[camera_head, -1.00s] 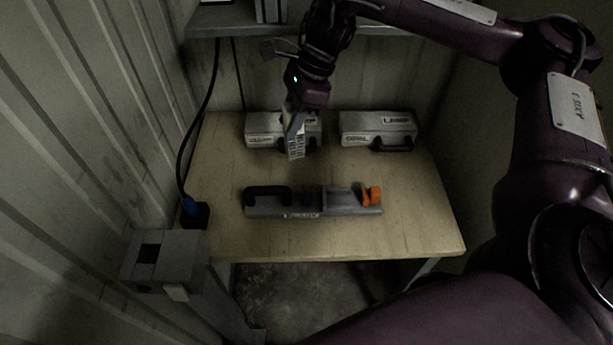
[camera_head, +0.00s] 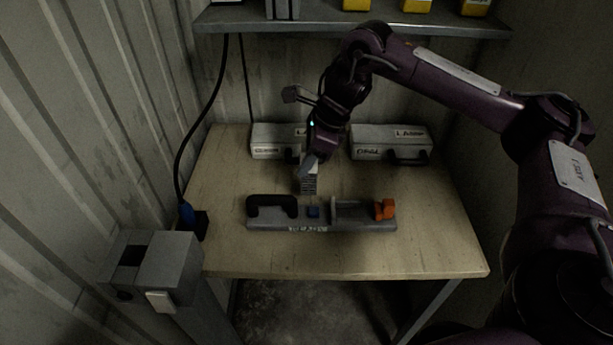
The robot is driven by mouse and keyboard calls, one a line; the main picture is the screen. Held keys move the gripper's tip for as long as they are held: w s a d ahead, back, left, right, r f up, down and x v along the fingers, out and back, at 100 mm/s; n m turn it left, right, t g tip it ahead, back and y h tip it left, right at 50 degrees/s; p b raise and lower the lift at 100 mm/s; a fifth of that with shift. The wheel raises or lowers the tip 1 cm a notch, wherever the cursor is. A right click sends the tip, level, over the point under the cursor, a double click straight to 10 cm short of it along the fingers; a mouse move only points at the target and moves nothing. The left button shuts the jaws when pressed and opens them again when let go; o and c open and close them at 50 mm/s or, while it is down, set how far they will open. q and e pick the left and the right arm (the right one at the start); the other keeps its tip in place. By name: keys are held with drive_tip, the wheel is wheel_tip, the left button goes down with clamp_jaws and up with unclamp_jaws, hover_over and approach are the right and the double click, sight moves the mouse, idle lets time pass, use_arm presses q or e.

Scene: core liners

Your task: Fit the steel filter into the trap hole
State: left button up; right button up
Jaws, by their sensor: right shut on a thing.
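My right gripper (camera_head: 309,170) hangs over the table, pointing down, shut on a small grey piece with a striped face, apparently the steel filter (camera_head: 309,186). The piece is just behind the long grey fixture (camera_head: 321,223) on the table; I cannot tell whether it touches anything. My left gripper is not in view.
Two grey cases, a left one (camera_head: 272,139) partly behind my gripper and a right one (camera_head: 388,143), stand at the back of the wooden table (camera_head: 400,250). A shelf (camera_head: 350,24) hangs above.

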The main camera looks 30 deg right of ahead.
wheel_tip(320, 180, down, 4)
drive_tip(key=shift+f, duration=0.1)
drive_tip(key=shift+s+f, duration=0.1)
drive_tip(key=o, duration=1)
drive_tip(key=shift+f, duration=0.1)
